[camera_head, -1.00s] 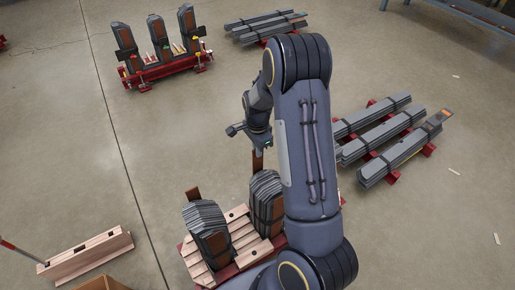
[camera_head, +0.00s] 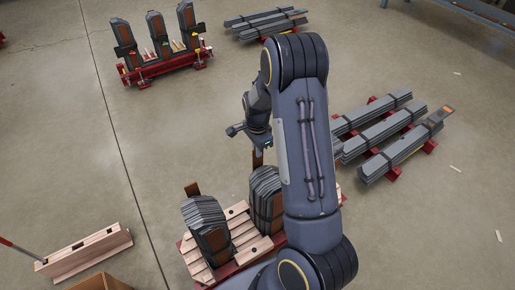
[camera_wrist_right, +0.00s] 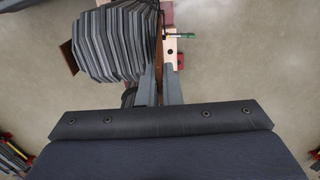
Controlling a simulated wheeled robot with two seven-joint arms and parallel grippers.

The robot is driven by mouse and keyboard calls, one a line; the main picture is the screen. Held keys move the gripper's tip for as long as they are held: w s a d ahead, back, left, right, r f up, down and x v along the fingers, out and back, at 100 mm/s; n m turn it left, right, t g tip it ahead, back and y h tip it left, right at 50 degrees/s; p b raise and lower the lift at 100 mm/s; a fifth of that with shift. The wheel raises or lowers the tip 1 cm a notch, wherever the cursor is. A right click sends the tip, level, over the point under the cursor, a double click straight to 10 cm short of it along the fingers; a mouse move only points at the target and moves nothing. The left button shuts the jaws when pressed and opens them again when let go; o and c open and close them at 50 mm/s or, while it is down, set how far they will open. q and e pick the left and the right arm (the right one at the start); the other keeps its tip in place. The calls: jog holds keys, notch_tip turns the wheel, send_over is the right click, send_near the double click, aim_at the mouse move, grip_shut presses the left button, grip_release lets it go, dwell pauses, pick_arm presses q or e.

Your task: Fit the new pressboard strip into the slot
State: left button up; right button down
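My right gripper (camera_head: 262,145) is in the middle of the head view, behind the near core stacks. It is shut on a thin brown pressboard strip (camera_head: 257,157), which hangs upright below the fingers. The right wrist view shows the strip (camera_wrist_right: 159,50) edge-on between the two fingers, close beside a grey laminated core stack (camera_wrist_right: 115,42). In the head view this looks like the right-hand stack (camera_head: 264,195); the strip's lower end is hidden behind it. A second stack (camera_head: 200,222) stands to its left with a brown strip at its back. The slot cannot be made out. My left gripper is not in view.
The stacks stand on a pale wooden base (camera_head: 236,228) with a red frame. Grey lamination bundles (camera_head: 385,140) lie to the right on red supports. A red rack of finished cores (camera_head: 160,68) stands far left. A wooden beam (camera_head: 85,254) lies front left.

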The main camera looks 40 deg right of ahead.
jog(key=shift+f+b, duration=0.55)
jog(key=shift+f, duration=0.3)
jog(key=c, duration=1.5)
grip_release()
jog(key=shift+c, duration=0.2)
notch_tip(320, 180, up, 8)
jog(key=shift+f+p, duration=0.1)
jog(key=shift+p, duration=0.95)
